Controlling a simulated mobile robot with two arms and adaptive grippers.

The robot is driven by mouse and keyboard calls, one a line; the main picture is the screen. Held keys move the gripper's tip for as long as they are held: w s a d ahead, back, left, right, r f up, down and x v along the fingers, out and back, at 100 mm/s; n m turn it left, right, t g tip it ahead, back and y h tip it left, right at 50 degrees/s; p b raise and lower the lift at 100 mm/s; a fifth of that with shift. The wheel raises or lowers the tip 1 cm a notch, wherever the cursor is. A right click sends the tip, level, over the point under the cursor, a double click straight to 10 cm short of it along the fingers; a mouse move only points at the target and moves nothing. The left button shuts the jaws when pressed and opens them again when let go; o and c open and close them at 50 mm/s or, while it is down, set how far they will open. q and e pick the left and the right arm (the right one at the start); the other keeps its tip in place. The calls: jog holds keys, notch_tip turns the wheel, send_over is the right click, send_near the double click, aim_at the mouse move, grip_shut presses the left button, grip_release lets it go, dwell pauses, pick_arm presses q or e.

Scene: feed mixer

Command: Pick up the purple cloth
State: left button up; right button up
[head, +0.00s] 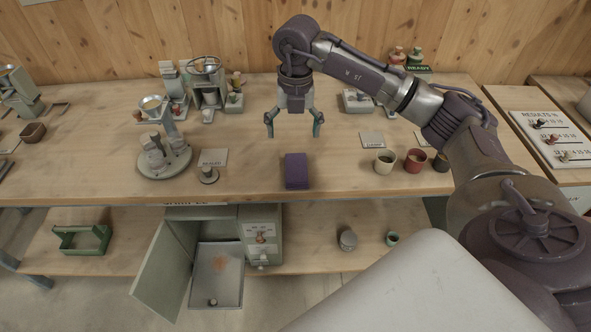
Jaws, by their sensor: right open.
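The purple cloth (297,170) is a small folded block lying on the wooden table (245,180) close to its front edge. My right gripper (293,127) is open, pointing down, with its two fingers spread. It appears just behind and above the cloth, apart from it, with nothing between the fingers. My left gripper does not show in the head view.
A scale-like device (163,157) and a labelled knob (208,175) stand left of the cloth. Small cups (385,160) stand to the right. Below is a shelf with an open cabinet (215,270). The table around the cloth is clear.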

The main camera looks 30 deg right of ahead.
jog(key=d, duration=0.1)
jog(key=p, duration=0.2)
send_over(297, 171)
notch_tip(297, 171, down, 8)
jog(key=shift+r, duration=0.1)
notch_tip(297, 171, down, 5)
jog(key=shift+p, duration=0.85)
jog(key=shift+f, duration=0.35)
jog(key=c, duration=1.3)
jog(key=shift+c, duration=0.2)
jog(key=shift+r, duration=0.2)
